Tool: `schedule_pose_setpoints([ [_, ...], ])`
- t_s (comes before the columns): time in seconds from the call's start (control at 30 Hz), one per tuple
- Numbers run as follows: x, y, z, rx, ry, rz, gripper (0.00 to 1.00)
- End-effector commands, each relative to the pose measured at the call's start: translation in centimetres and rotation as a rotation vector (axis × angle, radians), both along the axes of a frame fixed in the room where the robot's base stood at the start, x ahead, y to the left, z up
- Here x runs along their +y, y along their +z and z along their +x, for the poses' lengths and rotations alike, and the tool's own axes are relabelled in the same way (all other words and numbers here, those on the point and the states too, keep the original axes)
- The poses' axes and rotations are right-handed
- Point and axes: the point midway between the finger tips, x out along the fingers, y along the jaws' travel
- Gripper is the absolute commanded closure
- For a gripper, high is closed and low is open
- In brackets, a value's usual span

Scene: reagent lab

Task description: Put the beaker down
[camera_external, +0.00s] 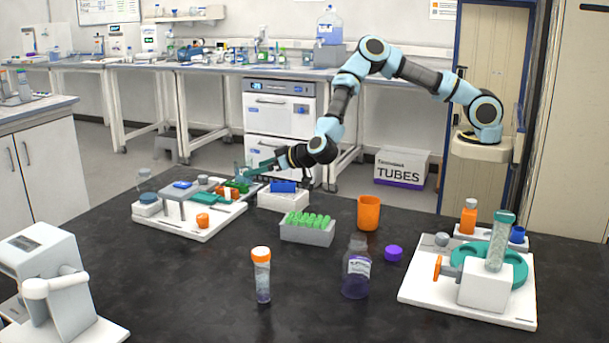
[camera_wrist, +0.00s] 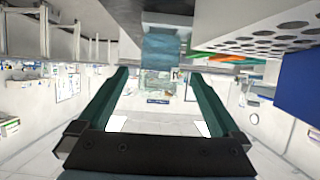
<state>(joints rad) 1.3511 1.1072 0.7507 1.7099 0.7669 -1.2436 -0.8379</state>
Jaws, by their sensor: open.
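An orange cup, the most beaker-like thing I can make out, (camera_external: 368,213) stands upright on the black table, behind the purple-labelled bottle. It is apart from my gripper. My gripper (camera_external: 245,172) is low over the far edge of the table, beside the left white tray. In the wrist view, the two teal fingers (camera_wrist: 160,74) are spread apart with nothing clearly held between them. The fingertips overlap the clutter on the tray in the external view, so I cannot tell whether they touch anything.
The left white tray (camera_external: 190,229) carries small parts. A white box with a blue top (camera_external: 284,200) and a grey rack of green tubes (camera_external: 307,235) stand near my gripper. A bottle (camera_external: 356,275), an orange-capped tube (camera_external: 262,282) and a right tray (camera_external: 425,290) stand farther forward.

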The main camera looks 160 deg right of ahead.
Motion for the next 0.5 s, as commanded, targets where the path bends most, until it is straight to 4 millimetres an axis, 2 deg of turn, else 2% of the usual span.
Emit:
schedule_pose_setpoints([
  [0.03, 1.1, 0.4, 0.1, 0.002, 0.005, -0.003, 0.0],
  [0.2, 3.7, 1.7, 0.0, 0.001, 0.001, -0.005, 0.0],
  [0.33, 5.0, 2.3, 0.0, 0.0, 0.0, -0.006, 0.0],
  [0.5, 5.5, 2.6, -0.1, -0.001, -0.003, -0.006, 0.0],
])
